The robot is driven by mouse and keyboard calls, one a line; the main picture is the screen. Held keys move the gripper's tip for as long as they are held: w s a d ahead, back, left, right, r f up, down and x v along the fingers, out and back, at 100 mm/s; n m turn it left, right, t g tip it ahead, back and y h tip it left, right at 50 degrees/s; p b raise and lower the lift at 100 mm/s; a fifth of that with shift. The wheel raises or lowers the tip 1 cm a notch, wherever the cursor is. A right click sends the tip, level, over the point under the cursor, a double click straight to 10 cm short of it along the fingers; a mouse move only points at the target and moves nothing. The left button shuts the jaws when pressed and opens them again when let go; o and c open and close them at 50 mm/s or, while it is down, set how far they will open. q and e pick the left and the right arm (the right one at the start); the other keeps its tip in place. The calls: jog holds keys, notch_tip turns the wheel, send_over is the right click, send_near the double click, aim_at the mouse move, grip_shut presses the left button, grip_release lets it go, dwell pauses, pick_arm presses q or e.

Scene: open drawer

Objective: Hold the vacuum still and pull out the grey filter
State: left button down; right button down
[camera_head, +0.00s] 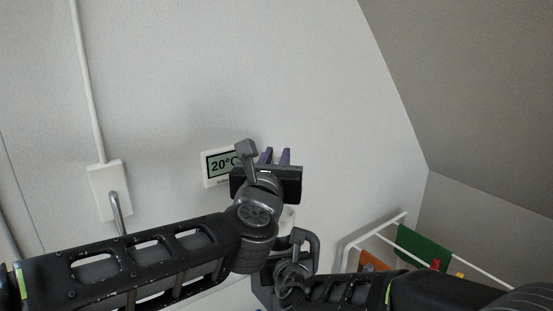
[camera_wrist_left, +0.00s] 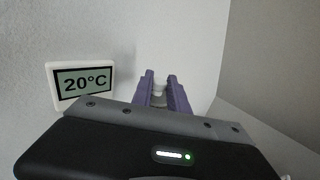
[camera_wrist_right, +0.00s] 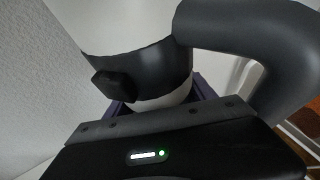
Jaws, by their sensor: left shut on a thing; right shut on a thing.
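The vacuum (camera_wrist_right: 150,68) fills the right wrist view, with a dark grey round body, a black knob, a thick curved handle and a white band. My right gripper (camera_wrist_right: 163,98) is shut on it around the white band, its purple fingers partly hidden. In the head view a dark grey loop like the handle (camera_head: 306,238) shows below my left wrist. My left gripper (camera_head: 275,156) is beyond it, higher in the picture, in front of the wall. In the left wrist view its purple fingers are shut on a small pale grey piece, seemingly the grey filter (camera_wrist_left: 158,92).
A white 20°C display (camera_head: 217,166) on the wall is close beside my left gripper. A white wall plate (camera_head: 109,190) with a cable is at the left. A white rack (camera_head: 372,232) with a green cloth (camera_head: 424,246) stands at the lower right.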

jog(key=shift+c, duration=1.2)
grip_release()
jog(key=v, duration=1.2)
jog(key=shift+s, duration=0.1)
